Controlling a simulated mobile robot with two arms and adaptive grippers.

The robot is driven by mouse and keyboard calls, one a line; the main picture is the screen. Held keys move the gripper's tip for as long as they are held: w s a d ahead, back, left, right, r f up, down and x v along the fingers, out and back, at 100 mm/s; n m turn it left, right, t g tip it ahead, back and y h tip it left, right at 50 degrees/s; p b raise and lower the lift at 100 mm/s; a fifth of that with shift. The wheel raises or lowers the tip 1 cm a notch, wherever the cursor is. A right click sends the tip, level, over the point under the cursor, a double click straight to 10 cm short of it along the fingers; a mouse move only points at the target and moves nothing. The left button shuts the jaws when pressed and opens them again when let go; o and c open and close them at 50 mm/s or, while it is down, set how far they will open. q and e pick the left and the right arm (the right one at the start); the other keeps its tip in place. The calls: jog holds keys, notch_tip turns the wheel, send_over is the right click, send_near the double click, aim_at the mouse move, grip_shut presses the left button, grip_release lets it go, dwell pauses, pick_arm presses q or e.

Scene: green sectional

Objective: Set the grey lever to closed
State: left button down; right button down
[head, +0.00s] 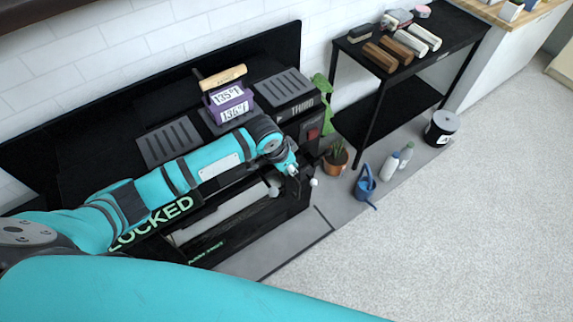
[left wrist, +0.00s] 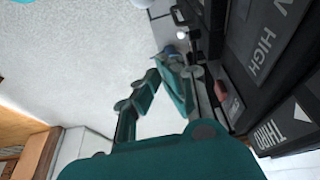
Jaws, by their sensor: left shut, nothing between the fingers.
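A black machine (head: 262,222) with the green word LOCKED on its front stands against the wall. A small pale round knob (head: 314,182) shows at its right front corner; it also shows in the left wrist view (left wrist: 182,35). I cannot tell whether this knob belongs to the grey lever, and no lever is clearly readable. My left gripper (head: 293,170) is beside that corner, just left of the knob, shut and empty. In the left wrist view its green fingers (left wrist: 164,68) point toward the machine's edge. My right gripper is not in view.
A purple block (head: 232,104) with a wooden handle sits on the machine. A red part (head: 313,134) is on its right end. A potted cactus (head: 336,158), a blue watering can (head: 365,184) and bottles (head: 391,165) stand right.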

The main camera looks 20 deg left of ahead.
aim_at(264, 180)
pick_arm(q)
jog(key=f, duration=0.1)
jog(key=s+a+f, duration=0.1)
jog(key=f, duration=0.1)
jog(key=f+p, duration=0.1)
jog(key=f, duration=0.1)
jog(key=shift+s+a+f, duration=0.15)
jog(key=shift+s+f, duration=0.05)
jog(key=shift+s, duration=0.15)
